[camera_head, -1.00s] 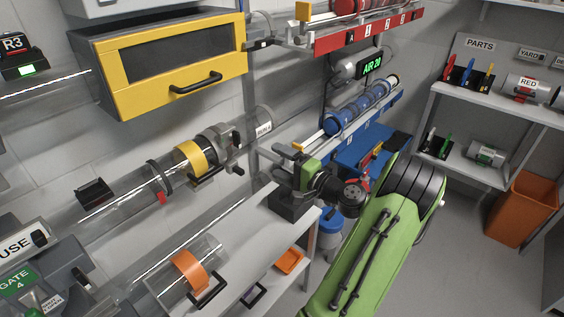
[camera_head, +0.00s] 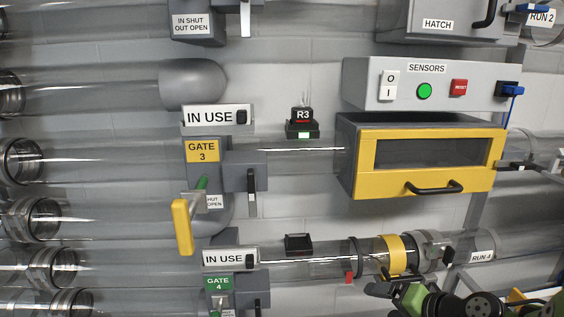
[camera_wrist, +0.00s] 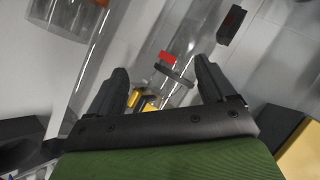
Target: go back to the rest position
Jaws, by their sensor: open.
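My gripper (camera_wrist: 165,98) is open in the wrist view, and nothing shows between its two black fingers. Beyond the fingers are a clear tube, a red tab (camera_wrist: 167,57) and a yellow part (camera_wrist: 146,104). In the head view my gripper (camera_head: 375,290) is at the lower right, just below the clear run 4 tube and its yellow collar (camera_head: 396,255). Whether it touches the tube I cannot tell. My green arm shows only partly at the bottom right edge.
The yellow-fronted drawer box (camera_head: 432,150) stands out from the wall above my gripper, under the sensors panel (camera_head: 426,92). Gate 3 (camera_head: 202,152) with its yellow-ended lever (camera_head: 182,226) and gate 4 (camera_head: 218,284) are on the left. Several clear tubes run across the wall.

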